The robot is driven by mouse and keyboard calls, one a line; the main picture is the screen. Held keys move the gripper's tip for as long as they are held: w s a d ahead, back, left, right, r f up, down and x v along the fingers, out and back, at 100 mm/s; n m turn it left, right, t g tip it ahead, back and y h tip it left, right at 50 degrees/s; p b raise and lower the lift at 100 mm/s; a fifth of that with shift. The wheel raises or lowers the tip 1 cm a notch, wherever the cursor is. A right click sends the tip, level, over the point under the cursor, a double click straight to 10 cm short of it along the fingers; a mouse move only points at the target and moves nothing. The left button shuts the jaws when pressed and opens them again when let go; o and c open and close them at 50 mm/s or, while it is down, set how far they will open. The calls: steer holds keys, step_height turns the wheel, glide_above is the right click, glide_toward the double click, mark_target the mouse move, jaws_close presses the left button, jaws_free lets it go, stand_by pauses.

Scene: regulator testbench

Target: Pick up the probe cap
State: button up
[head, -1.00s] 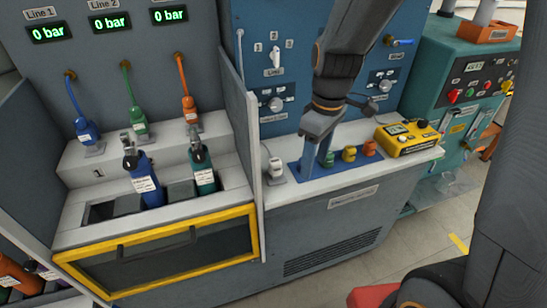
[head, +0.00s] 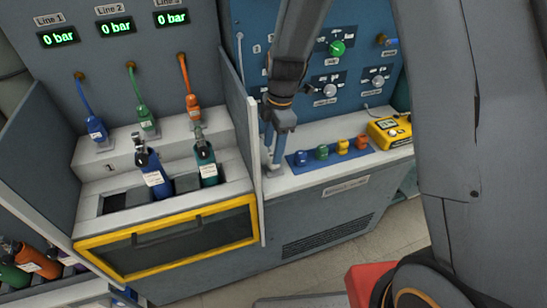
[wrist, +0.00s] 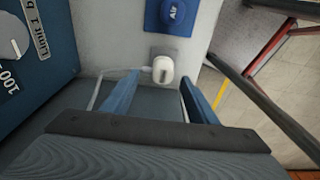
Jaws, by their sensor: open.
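A small white rounded piece, which I take to be the probe cap (wrist: 163,69), sits on a grey square pad on the bench in the wrist view. A thin pale cable runs off to its left. My gripper (wrist: 160,84) is open, with one blue finger on each side just short of the white piece. The fingers appear apart from it. In the head view my gripper (head: 275,153) points down at the bench's left end, beside the grey divider. It mostly hides the white piece there.
A blue mat (head: 330,158) with blue, green, yellow and orange caps lies to the right of my gripper. A yellow meter (head: 389,131) stands beyond it. The grey divider panel (head: 246,150) is close on the left. Gas cylinders (head: 152,168) stand left of the divider.

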steer(key=shift+s+f+p, duration=0.2)
steer(key=shift+f+p, duration=0.5)
steer(key=shift+f, duration=1.25)
steer(key=c, duration=1.2)
steer(key=shift+o, duration=0.2)
steer(key=shift+r+b, duration=1.5)
steer(key=shift+r, duration=3.55)
